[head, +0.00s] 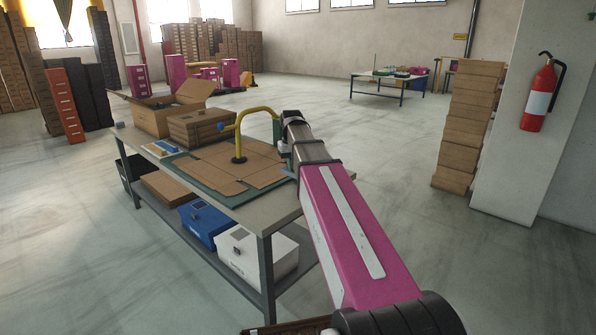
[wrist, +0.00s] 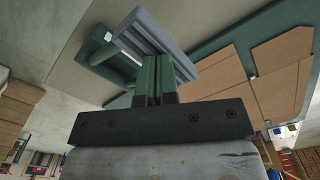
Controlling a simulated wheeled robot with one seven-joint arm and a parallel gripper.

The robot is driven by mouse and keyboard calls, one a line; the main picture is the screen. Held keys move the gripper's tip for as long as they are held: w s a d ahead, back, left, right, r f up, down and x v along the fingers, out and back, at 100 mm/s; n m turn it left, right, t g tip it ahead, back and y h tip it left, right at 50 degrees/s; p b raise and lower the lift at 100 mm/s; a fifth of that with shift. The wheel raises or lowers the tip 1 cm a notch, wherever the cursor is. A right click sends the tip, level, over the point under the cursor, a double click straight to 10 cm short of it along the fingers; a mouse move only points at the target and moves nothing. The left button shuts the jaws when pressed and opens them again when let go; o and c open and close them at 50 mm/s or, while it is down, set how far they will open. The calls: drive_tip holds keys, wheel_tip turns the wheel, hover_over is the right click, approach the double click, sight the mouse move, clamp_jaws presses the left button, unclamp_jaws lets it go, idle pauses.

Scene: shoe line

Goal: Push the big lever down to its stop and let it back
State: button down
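A yellow bent bar (head: 243,124) rises from a round dark foot on the workbench (head: 259,213) and curves right towards a dark green part (head: 279,138). I cannot tell which part is the big lever; my arm hides much of this area. In the wrist view, a green fixture (wrist: 103,58) stands beyond my gripper (wrist: 155,68), with a ridged grey block (wrist: 155,34) beside it. My gripper's two fingers look close together, with only a narrow gap and nothing visible between them. Whether they touch the grey block is unclear.
Flat cardboard pieces (head: 213,166) lie on a green mat (head: 229,195). An open carton (head: 160,113) and a closed box (head: 199,127) stand behind them. Blue (head: 203,222) and white (head: 252,252) boxes sit on the lower shelf.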

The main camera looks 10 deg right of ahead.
sight(292, 176)
drive_tip(key=shift+f, duration=2.55)
drive_tip(key=shift+r, duration=5.95)
